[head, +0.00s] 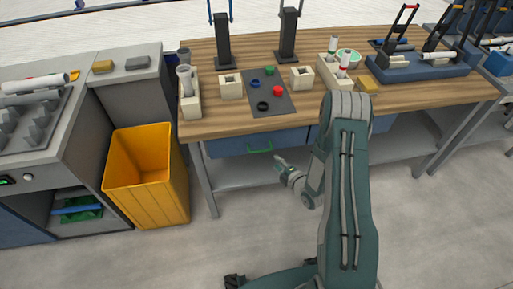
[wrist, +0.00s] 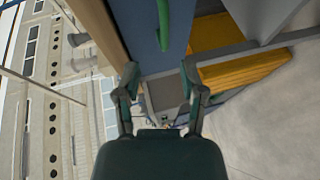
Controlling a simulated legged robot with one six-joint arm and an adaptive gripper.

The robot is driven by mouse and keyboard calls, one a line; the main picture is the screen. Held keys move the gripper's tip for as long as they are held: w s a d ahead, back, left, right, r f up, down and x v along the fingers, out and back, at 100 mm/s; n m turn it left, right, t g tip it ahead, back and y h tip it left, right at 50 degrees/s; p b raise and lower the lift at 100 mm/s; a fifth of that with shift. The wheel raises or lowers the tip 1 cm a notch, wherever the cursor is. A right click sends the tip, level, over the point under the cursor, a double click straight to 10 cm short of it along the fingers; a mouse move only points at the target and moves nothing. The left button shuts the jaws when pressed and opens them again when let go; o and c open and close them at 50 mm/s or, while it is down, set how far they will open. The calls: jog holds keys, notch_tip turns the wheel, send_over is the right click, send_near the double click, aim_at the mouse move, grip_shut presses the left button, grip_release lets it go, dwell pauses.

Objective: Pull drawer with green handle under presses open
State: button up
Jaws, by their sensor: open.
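The blue drawer (head: 228,146) sits under the wooden tabletop, below two black presses (head: 222,50), and looks shut. Its green handle (head: 259,148) is on the drawer front. My gripper (head: 279,161) is just right of and slightly below the handle in the head view. In the wrist view my gripper (wrist: 160,78) has its two fingers spread with nothing held between them. The green handle (wrist: 163,25) shows there beyond the fingertips, at the top, in front of the blue drawer front (wrist: 180,35). It is apart from the fingers.
A second blue drawer (head: 382,123) is partly hidden behind my arm. A yellow bin (head: 150,178) stands left of the table by a table leg (head: 204,182). Parts and blocks stand on the tabletop (head: 215,122). The floor (head: 260,225) in front is mostly clear.

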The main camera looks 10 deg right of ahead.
aim_at(261, 151)
jog(key=shift+t, duration=0.3)
jog(key=x, duration=0.7)
jog(key=f+x, duration=0.1)
jog(key=x, duration=0.2)
jog(key=shift+a+f, duration=0.1)
jog(key=shift+a, duration=0.4)
jog(key=shift+d, duration=0.1)
grip_shut()
